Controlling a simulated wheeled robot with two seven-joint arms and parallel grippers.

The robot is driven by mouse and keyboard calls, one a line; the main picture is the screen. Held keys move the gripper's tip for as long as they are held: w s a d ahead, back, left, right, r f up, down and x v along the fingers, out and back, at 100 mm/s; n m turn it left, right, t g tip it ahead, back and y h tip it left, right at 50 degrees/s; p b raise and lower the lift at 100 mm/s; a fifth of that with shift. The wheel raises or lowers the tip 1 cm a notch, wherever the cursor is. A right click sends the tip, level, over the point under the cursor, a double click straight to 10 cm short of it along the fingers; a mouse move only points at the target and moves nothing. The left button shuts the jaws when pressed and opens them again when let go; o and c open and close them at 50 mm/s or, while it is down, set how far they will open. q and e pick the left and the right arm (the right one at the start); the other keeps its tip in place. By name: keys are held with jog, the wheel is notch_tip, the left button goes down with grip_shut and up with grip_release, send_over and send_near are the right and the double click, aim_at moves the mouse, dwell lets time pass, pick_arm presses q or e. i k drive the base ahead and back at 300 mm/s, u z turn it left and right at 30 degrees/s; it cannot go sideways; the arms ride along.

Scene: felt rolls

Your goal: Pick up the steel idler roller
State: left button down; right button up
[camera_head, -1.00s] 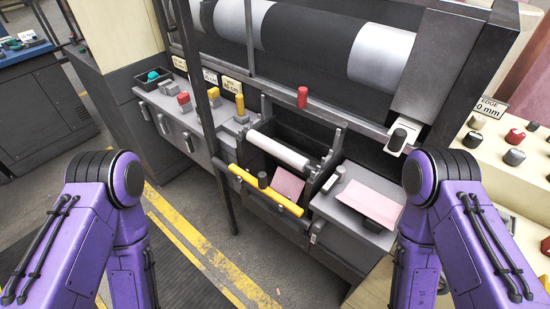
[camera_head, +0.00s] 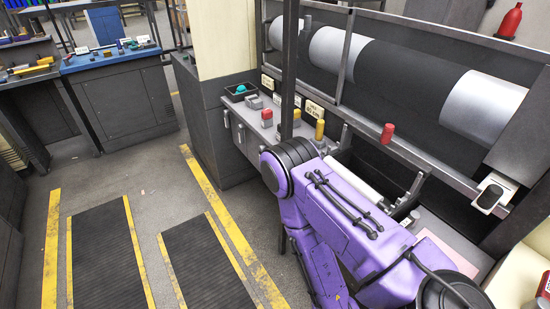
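A pale cylindrical roller (camera_head: 352,177), which looks like the steel idler roller, lies in the open cradle at the front of the machine. Only a strip of it shows; one of my purple arms crosses in front and hides the rest. The arm's rounded joint is just left of the roller in the picture. I cannot tell whether the arm touches anything. Neither gripper is in view.
A large drum (camera_head: 400,75) with dark and silver bands runs above the cradle. A red handle (camera_head: 387,133) and a dark post (camera_head: 289,75) stand near it. Left are striped floor mats (camera_head: 105,255), a blue-topped bench (camera_head: 110,62) and open floor.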

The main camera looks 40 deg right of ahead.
aim_at(367, 191)
jog(key=u, duration=0.5)
jog(key=i, duration=1.4)
jog(key=z, duration=2.7)
